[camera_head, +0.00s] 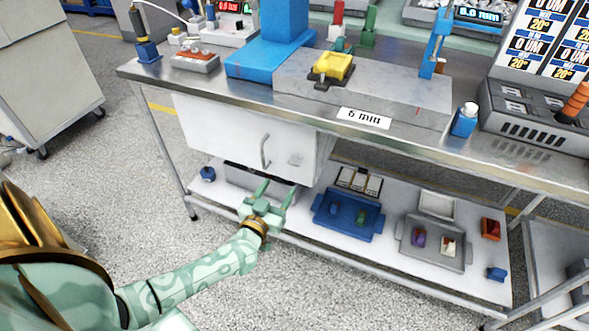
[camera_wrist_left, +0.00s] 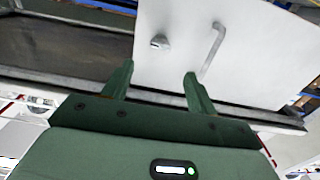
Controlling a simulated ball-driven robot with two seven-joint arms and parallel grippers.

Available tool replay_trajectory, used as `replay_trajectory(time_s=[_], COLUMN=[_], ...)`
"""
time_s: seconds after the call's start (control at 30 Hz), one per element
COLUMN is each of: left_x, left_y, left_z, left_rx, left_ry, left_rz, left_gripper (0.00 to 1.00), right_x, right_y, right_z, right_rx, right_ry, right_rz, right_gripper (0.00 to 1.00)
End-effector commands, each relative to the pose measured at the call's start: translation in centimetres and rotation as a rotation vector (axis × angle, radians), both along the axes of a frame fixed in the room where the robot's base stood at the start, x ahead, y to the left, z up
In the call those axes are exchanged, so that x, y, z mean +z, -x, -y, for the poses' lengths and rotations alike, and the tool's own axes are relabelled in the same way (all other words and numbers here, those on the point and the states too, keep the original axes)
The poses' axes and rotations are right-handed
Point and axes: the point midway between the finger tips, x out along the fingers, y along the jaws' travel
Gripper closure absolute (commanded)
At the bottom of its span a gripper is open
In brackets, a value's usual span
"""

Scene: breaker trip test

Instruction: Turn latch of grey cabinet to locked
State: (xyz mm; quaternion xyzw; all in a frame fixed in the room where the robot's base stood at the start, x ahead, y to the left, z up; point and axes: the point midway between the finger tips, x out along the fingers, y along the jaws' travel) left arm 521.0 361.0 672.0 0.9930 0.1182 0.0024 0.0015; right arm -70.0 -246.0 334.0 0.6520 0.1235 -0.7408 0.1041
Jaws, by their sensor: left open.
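The grey cabinet (camera_head: 215,128) hangs under the workbench, its pale front towards me. Its bar handle (camera_head: 265,150) shows left of the small latch (camera_head: 296,159). In the left wrist view the latch (camera_wrist_left: 159,42) is a small metal knob, left of the handle (camera_wrist_left: 213,48) there. I cannot tell its turned position. My left gripper (camera_head: 275,188) is open and empty, low in front of the cabinet. In the left wrist view its fingertips (camera_wrist_left: 159,70) straddle the latch's direction, and the latch appears beyond them, apart. My right gripper is not in view.
The workbench (camera_head: 190,82) is above the cabinet. The lower shelf (camera_head: 390,250) carries a blue tray (camera_head: 335,226) and a grey tray (camera_head: 410,254) with small parts. A bench leg (camera_head: 168,165) stands left of the cabinet. The floor before the shelf is clear.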

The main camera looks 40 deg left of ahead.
Motion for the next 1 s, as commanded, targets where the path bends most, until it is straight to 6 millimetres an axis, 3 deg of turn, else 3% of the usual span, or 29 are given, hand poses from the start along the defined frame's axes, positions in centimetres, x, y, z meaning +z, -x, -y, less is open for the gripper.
replay_trajectory(time_s=[0.1, 0.2, 0.4, 0.6, 0.83, 0.87, 1.0], left_x=[-0.7, -0.7, -0.6, -0.3, -0.2, -0.2, -0.2], left_y=[-3.2, -5.5, -8.9, -10.2, -10.2, -10.2, -10.2], left_z=[-0.8, -1.3, -2.1, -2.4, -2.5, -2.4, -2.4], left_rx=[0.000, 0.000, -0.001, -0.001, -0.001, -0.001, -0.001], left_ry=[0.000, 0.000, -0.002, -0.001, -0.001, -0.001, -0.001], left_rz=[-0.003, -0.004, -0.006, -0.005, -0.004, -0.004, -0.004], left_gripper=[0.42, 0.42, 0.42, 0.42, 0.42, 0.45, 0.84], right_x=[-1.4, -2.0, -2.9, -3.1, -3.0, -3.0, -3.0], right_y=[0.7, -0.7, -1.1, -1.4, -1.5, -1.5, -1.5], right_z=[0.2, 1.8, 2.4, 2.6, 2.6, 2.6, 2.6], right_rx=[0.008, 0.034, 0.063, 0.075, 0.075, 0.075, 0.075], right_ry=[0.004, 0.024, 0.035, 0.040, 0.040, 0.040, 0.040], right_rz=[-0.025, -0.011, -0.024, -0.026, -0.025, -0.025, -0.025], right_gripper=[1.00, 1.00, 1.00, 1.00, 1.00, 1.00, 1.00])
